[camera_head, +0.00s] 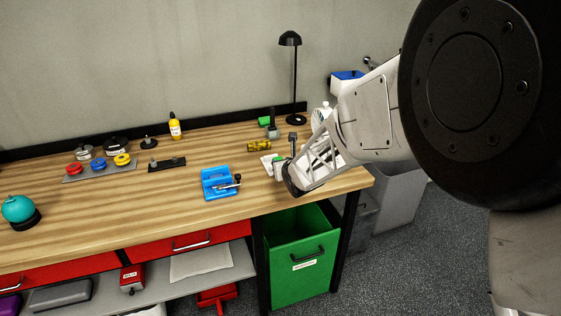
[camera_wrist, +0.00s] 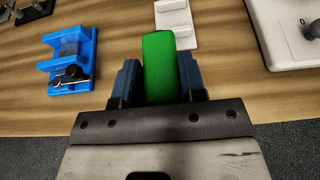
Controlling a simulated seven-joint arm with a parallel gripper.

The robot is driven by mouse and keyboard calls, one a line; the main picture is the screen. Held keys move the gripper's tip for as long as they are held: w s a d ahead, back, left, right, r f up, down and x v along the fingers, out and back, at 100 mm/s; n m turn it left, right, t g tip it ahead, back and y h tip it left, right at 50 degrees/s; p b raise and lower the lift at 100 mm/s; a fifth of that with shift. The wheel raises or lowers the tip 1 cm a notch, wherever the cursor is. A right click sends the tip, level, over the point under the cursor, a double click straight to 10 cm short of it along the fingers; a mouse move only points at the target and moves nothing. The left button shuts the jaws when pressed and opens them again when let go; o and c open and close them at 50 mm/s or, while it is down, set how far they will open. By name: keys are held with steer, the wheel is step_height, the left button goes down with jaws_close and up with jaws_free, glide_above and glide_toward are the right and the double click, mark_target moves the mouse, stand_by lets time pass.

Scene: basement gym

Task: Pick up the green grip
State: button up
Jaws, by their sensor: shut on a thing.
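The green grip (camera_wrist: 161,66) is a smooth, rounded bar. In the wrist view it stands between the two blue-grey fingers of my gripper (camera_wrist: 159,84), which are shut on it from both sides. Its lower end is hidden by the gripper body. In the head view my gripper (camera_head: 280,172) is low over the right front part of the workbench, and only a small bit of green shows there. I cannot tell whether the grip touches the bench.
A blue fixture (camera_head: 217,183) with a metal lever stands left of my gripper on the wooden workbench (camera_head: 120,205). A white holder (camera_wrist: 177,22) lies just beyond the grip. A yellow cylinder (camera_head: 258,146) and a black lamp (camera_head: 295,80) are behind. A green bin (camera_head: 296,268) is below the bench edge.

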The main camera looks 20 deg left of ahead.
steer(key=shift+s+d, duration=0.25)
steer(key=shift+s, duration=0.1)
steer(key=shift+w+d+r, duration=0.1)
steer(key=shift+w+r, duration=0.05)
steer(key=shift+r, duration=0.05)
stand_by(1.0)
steer(key=shift+w+d+r+n+g+y, duration=0.15)
steer(key=shift+r+n+g+y, duration=0.1)
steer(key=shift+n+g+y, duration=0.4)
steer(key=shift+d+r+n+g+y, duration=0.2)
steer(key=shift+n+g+y, duration=0.25)
steer(key=shift+n+g, duration=0.35)
steer(key=s+n+g, duration=0.1)
steer(key=d+n+g+y, duration=0.1)
steer(key=shift+s+d+f+n+g, duration=0.1)
steer(key=shift+s+n+g, duration=0.25)
steer(key=shift+s, duration=0.05)
steer(key=s+d+f+n+g, duration=0.3)
steer(key=s+d+n+g, duration=0.5)
steer(key=d+g, duration=0.1)
steer(key=shift+f, duration=0.3)
steer(key=shift+w, duration=0.1)
